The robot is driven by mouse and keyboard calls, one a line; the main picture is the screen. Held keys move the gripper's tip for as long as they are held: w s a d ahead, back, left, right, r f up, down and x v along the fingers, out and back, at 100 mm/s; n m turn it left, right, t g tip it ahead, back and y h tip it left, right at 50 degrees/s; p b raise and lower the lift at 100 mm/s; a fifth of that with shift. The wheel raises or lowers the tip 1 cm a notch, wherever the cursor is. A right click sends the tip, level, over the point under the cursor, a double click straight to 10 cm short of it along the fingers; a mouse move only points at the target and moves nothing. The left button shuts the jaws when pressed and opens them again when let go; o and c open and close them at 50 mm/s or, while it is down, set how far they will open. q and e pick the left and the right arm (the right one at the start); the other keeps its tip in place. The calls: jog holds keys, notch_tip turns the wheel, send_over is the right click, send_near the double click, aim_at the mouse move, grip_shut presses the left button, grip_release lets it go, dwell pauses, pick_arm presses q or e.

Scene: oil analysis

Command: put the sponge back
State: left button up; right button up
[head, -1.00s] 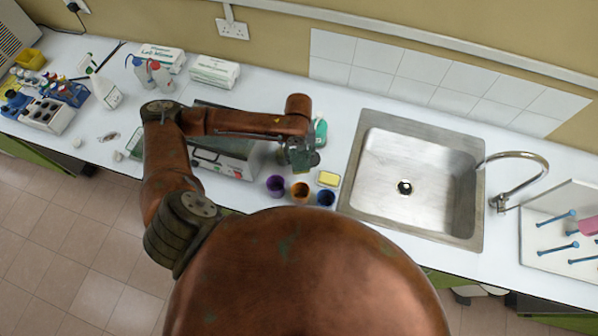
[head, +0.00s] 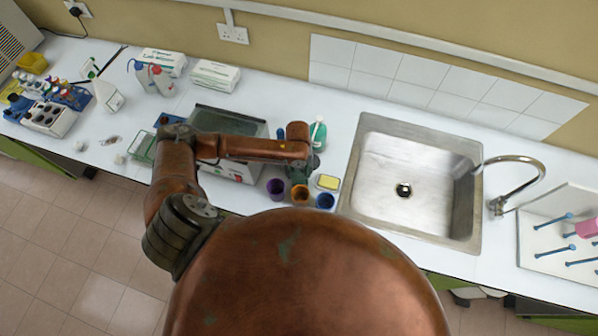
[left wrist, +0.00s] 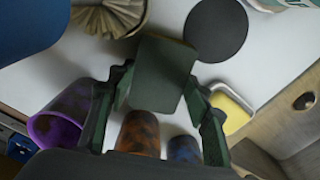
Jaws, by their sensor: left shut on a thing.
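My left gripper (left wrist: 158,92) is shut on a dark green rectangular block (left wrist: 165,70), which looks like a sponge with its scouring face showing. In the head view the same gripper (head: 298,178) hangs above the counter, just behind the cups, and its grip is mostly hidden there by the arm. A yellow rectangular thing with a pale rim (head: 328,182) lies on the counter right of the gripper. It also shows in the left wrist view (left wrist: 232,112), beside the right finger and apart from the held block. My right gripper is not in view.
A purple cup (head: 275,188), an orange-brown cup (head: 299,195) and a blue cup (head: 325,201) stand near the counter's front. A green bottle (head: 318,136) stands behind. The steel sink (head: 425,165) is to the right. A grey-topped device (head: 228,122) is left.

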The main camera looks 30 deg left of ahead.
aim_at(299, 173)
pick_arm(q)
jog(key=shift+f, duration=0.1)
jog(key=o, duration=1.1)
notch_tip(299, 173, up, 12)
jog(key=b, duration=0.1)
jog(key=shift+a, duration=0.2)
jog(key=shift+w, duration=0.1)
